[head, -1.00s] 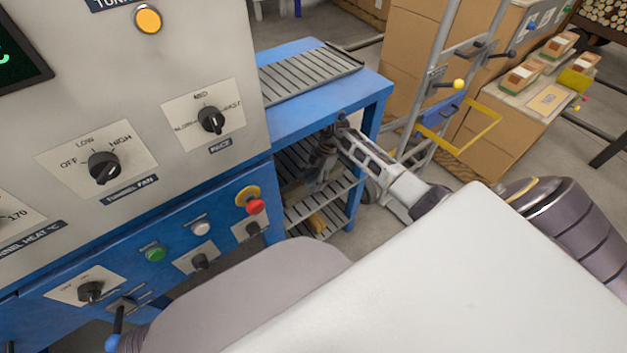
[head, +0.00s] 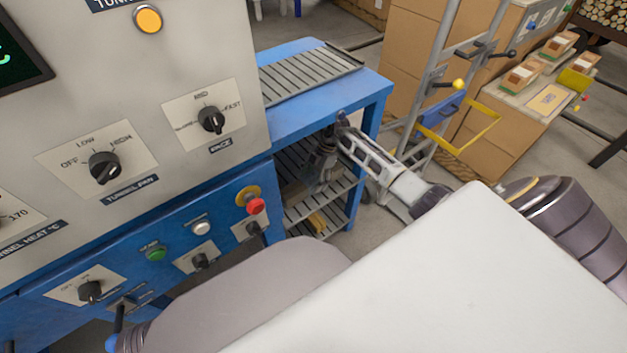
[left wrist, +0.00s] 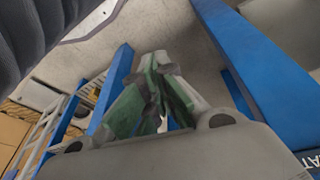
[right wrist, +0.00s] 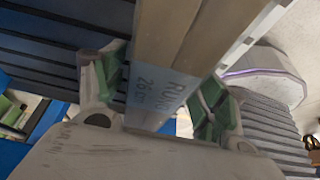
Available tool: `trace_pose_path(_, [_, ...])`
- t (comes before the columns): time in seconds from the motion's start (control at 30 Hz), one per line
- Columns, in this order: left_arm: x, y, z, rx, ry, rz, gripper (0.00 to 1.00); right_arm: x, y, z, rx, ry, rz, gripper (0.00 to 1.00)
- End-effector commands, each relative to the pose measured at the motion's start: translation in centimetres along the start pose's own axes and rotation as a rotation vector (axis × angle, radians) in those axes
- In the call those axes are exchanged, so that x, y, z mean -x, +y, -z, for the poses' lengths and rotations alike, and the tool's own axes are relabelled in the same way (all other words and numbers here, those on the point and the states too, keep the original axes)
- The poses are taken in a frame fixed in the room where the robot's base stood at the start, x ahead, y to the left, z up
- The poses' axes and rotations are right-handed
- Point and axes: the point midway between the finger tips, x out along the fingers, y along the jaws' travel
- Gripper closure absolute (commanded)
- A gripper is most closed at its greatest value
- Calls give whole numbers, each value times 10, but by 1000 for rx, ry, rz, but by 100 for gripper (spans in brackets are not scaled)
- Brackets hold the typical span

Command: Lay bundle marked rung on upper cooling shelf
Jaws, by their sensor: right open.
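The bundle marked rung (right wrist: 165,75) is a pale wood bundle with a grey printed label, seen close up in the right wrist view. My right gripper (right wrist: 160,85) is open, with one green-padded finger on each side of the bundle. In the head view my right gripper (head: 325,160) reaches into the blue cooling rack (head: 371,115), at its upper slatted shelf (head: 340,188). The arm and gripper hide much of that shelf, so contact below the bundle is unclear. My left gripper (left wrist: 160,75) shows in the left wrist view with its fingertips together and nothing between them.
The control cabinet (head: 120,80) with knobs and buttons stands close on the left. A slatted top (head: 310,75) covers the rack. A yellowish piece (head: 317,221) lies on the lower shelf. A hand truck (head: 437,85) and cardboard boxes (head: 405,50) stand right of the rack.

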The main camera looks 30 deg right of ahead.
Motion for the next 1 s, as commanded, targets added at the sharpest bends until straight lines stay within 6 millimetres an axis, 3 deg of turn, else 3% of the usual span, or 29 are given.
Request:
trace_pose_path(0.5, [-25,-5,-21,4,-68,12,100,63,0,-1,0,-2,-1,29])
trace_pose_path(1.0, [-30,-8,-15,5,-63,16,100,72,0,-1,-1,-1,0,29])
